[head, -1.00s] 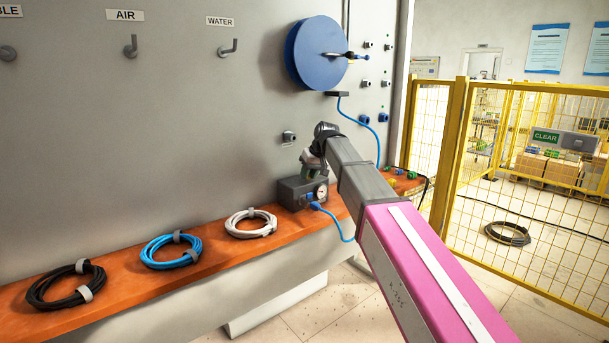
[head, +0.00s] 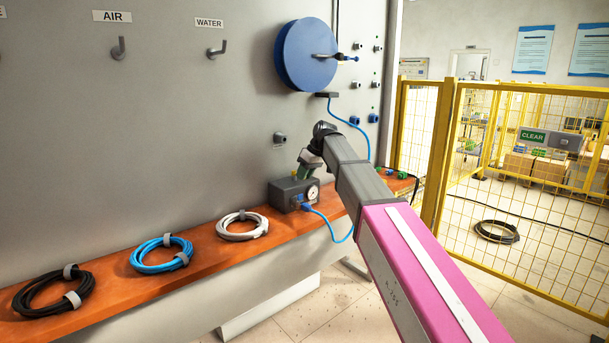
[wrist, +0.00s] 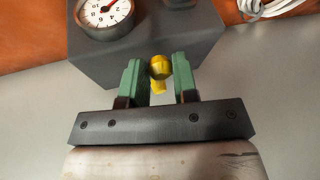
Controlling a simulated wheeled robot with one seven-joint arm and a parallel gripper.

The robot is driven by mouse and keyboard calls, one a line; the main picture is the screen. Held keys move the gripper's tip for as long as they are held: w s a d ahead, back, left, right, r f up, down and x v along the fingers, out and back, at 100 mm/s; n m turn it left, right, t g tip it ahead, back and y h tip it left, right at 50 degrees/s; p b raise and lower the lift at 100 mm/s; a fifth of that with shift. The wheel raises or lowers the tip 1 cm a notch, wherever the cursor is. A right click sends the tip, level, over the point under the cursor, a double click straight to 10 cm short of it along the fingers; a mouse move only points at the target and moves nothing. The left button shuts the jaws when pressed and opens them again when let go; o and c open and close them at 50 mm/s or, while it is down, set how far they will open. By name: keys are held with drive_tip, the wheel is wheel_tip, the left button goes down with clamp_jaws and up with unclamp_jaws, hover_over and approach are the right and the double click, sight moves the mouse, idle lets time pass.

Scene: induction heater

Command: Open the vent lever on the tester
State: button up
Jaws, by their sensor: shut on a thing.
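The tester is a dark grey box (head: 284,193) with a round dial gauge (head: 312,191) on the orange shelf. In the wrist view the tester (wrist: 215,40) and its gauge (wrist: 103,14) fill the upper part. A small yellow lever (wrist: 159,68) sticks out of the tester's face. My gripper (wrist: 160,80) has its green fingers on either side of the lever and is shut on it.
Black (head: 54,291), blue (head: 162,254) and white (head: 242,226) hose coils lie on the orange shelf (head: 200,276) to the left. A blue hose (head: 343,228) hangs from the tester's front. A yellow fence (head: 438,160) stands to the right.

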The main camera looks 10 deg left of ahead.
drive_tip(key=shift+w, duration=0.1)
drive_tip(key=o, duration=0.9)
drive_tip(key=shift+d+r, duration=0.1)
drive_tip(key=shift+r, duration=0.05)
drive_tip(key=v, duration=1)
drive_tip(key=shift+r, duration=0.25)
drive_tip(key=shift+d, duration=0.1)
drive_tip(key=s+d+f+m+h, duration=0.1)
drive_tip(key=s+d+f+m, duration=0.1)
drive_tip(key=d+f, duration=0.5)
drive_tip(key=s+d+f+m, duration=0.2)
drive_tip(key=d+f, duration=0.2)
drive_tip(key=f, duration=0.7)
drive_tip(key=s+d+f+m+h, duration=0.1)
drive_tip(key=s+d+f+m, duration=0.1)
drive_tip(key=d+f, duration=0.45)
drive_tip(key=s+d+f+m+h, duration=0.1)
drive_tip(key=s+d+f+m, duration=0.2)
drive_tip(key=s+d+f, duration=0.4)
drive_tip(key=s+d+f+m+h, duration=0.2)
drive_tip(key=s+d+f, duration=0.5)
drive_tip(key=s+f, duration=0.5)
wheel_tip(320, 180, down, 4)
drive_tip(key=shift+d+r+m, duration=0.2)
drive_tip(key=shift+d+m, duration=0.15)
drive_tip(key=shift+m, duration=0.15)
